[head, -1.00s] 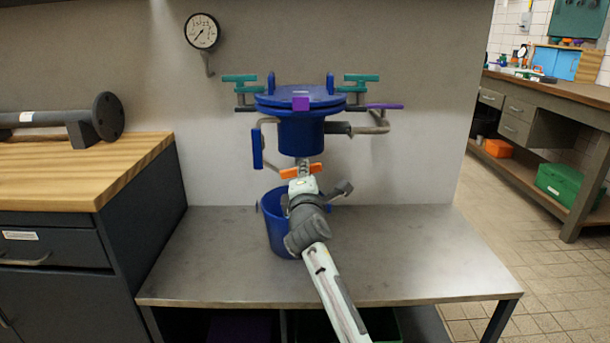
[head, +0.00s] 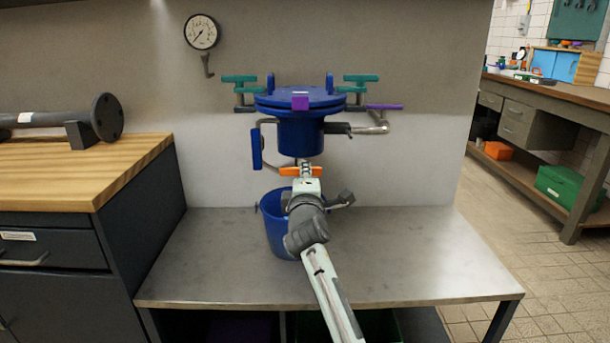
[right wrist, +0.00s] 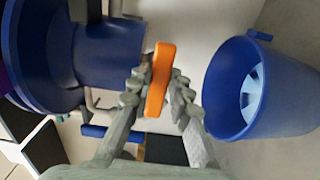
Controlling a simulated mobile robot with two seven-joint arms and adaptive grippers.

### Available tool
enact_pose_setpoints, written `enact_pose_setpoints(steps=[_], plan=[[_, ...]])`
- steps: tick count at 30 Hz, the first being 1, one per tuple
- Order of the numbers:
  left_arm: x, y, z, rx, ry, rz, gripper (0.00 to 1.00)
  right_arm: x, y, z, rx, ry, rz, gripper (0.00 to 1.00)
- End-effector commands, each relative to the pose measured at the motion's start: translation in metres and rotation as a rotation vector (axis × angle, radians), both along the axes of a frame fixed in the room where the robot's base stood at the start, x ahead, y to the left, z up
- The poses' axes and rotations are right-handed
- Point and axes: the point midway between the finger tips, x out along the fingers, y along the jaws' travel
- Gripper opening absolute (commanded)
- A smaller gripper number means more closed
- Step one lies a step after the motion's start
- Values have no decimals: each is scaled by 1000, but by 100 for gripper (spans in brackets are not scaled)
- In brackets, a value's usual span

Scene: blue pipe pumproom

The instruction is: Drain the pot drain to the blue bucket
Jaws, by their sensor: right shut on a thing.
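The blue pot (head: 300,130) hangs at the wall with its lid on. Its drain with an orange handle (head: 287,171) is below the pot, and the handle lies about level. My right gripper (head: 306,172) is shut on the orange handle; in the right wrist view, the fingers (right wrist: 158,85) sit on both sides of the handle (right wrist: 159,80). The blue bucket (head: 276,235) stands upright on the metal bench beneath the drain, partly hidden by my right arm. The bucket's inside (right wrist: 245,95) shows pale patches that I cannot identify. My left gripper is not in view.
Teal handles (head: 240,79) and a purple handle (head: 385,106) are around the pot. A gauge (head: 201,32) is on the wall. The metal bench (head: 410,250) is clear to the right of the bucket. A wooden counter (head: 70,170) stands at the left.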

Motion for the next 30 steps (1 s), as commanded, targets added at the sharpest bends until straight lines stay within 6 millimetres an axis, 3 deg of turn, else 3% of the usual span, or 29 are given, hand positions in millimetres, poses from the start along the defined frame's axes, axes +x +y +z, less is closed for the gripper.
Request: enact_pose_setpoints(steps=[1,6,22,26,30], plan=[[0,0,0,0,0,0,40,0,0,-2,3,3,0,20],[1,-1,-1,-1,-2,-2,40,0,0,-1,1,3,0,40],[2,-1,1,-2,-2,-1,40,0,0,1,-33,0,0,40],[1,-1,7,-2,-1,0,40,0,-1,4,-171,0,-1,40],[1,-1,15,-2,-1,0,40,0,0,7,-429,0,-1,40]])
